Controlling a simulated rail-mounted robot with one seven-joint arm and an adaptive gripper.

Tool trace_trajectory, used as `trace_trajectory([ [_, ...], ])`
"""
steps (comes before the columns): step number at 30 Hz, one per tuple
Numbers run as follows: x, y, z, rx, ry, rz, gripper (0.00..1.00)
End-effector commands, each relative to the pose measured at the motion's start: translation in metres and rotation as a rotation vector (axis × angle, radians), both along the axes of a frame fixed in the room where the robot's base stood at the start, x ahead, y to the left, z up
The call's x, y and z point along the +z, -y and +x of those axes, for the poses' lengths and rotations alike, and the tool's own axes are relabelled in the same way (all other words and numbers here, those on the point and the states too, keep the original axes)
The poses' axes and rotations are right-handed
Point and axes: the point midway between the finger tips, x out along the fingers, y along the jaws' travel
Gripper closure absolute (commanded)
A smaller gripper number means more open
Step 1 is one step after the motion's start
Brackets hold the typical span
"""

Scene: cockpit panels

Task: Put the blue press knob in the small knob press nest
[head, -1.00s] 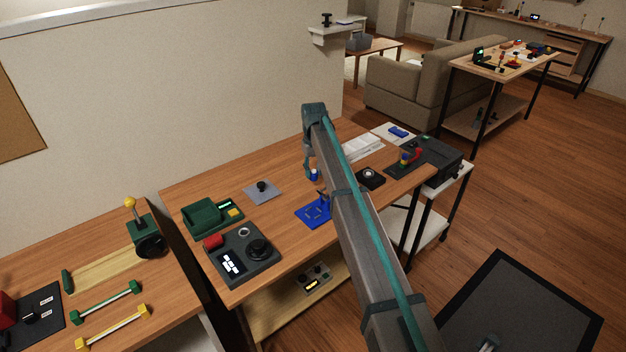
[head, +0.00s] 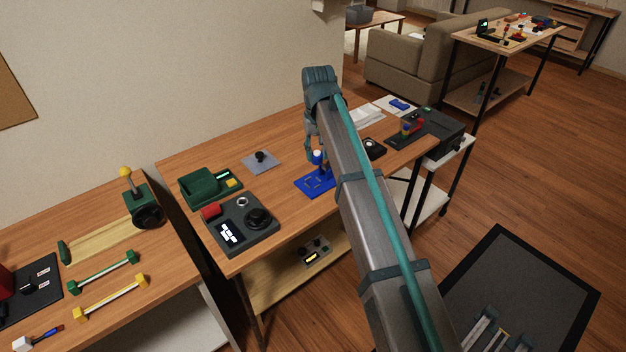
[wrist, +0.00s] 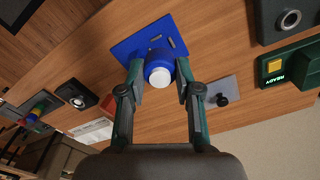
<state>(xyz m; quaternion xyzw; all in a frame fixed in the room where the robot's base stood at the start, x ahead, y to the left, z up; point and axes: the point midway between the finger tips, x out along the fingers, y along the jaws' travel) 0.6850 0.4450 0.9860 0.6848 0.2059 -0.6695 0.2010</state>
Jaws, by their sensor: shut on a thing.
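The blue press knob (wrist: 158,70), a blue cylinder with a white cap, sits between the two fingertips of my gripper (wrist: 159,74) in the wrist view. My gripper is shut on it. In the head view the knob (head: 317,156) shows left of my arm, near a blue slotted plate (head: 314,184). The plate (wrist: 130,47) lies behind the knob in the wrist view. Whether the knob touches the plate is unclear. A small black block with a round pale centre (head: 373,149) may be the small knob press nest; I cannot tell for sure.
A grey plate with a black knob (head: 260,160), a green device (head: 208,186) and a dark control box (head: 241,226) are on the left of the wooden table. A dark unit with coloured levers (head: 420,130) is at the right. My arm hides part of the tabletop.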

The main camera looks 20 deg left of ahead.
Motion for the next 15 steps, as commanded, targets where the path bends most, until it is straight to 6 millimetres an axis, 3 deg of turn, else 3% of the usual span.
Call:
trace_trajectory([
  [1, 0.0, 0.008, -0.013, -0.076, 0.0, 0.002, 1.0],
  [6, 0.002, 0.023, -0.04, -0.376, -0.005, 0.007, 1.0],
  [15, 0.001, 0.043, -0.071, -0.914, -0.017, 0.008, 1.0],
])
